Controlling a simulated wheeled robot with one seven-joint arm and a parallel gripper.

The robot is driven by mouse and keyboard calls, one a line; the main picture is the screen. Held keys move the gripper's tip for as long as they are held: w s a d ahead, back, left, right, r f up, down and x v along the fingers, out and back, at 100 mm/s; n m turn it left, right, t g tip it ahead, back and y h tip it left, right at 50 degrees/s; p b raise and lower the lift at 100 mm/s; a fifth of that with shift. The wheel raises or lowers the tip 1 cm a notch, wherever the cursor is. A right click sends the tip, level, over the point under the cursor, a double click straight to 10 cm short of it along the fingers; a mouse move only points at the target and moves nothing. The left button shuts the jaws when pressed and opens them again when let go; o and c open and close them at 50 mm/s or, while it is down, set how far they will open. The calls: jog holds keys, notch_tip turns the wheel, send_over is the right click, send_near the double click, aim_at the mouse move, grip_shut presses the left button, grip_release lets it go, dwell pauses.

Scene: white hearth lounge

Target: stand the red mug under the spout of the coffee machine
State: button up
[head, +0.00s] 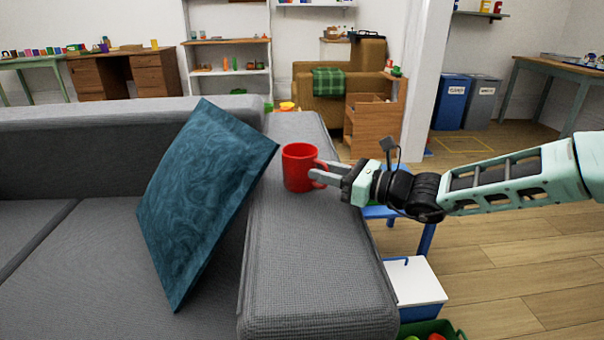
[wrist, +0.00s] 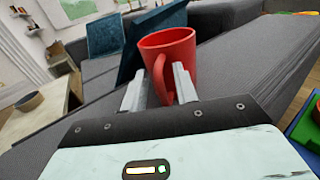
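The red mug (head: 298,168) stands upright on the grey sofa's armrest (head: 310,260). Its handle points toward my gripper (head: 314,170). In the wrist view the red mug (wrist: 175,58) is just ahead of my gripper (wrist: 160,84). The two fingers are apart, with the handle between them. A gap shows on the left side of the handle; whether the right finger touches it I cannot tell. I cannot make out the coffee machine in either view.
A teal cushion (head: 200,200) leans on the sofa beside the armrest. A white-lidded blue box (head: 415,285) and a green crate (head: 440,330) stand right of the armrest. Farther back are a brown armchair (head: 330,95) and blue bin (head: 450,100). Wooden floor is open at right.

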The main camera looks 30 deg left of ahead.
grip_shut()
jog(key=shift+r, duration=0.15)
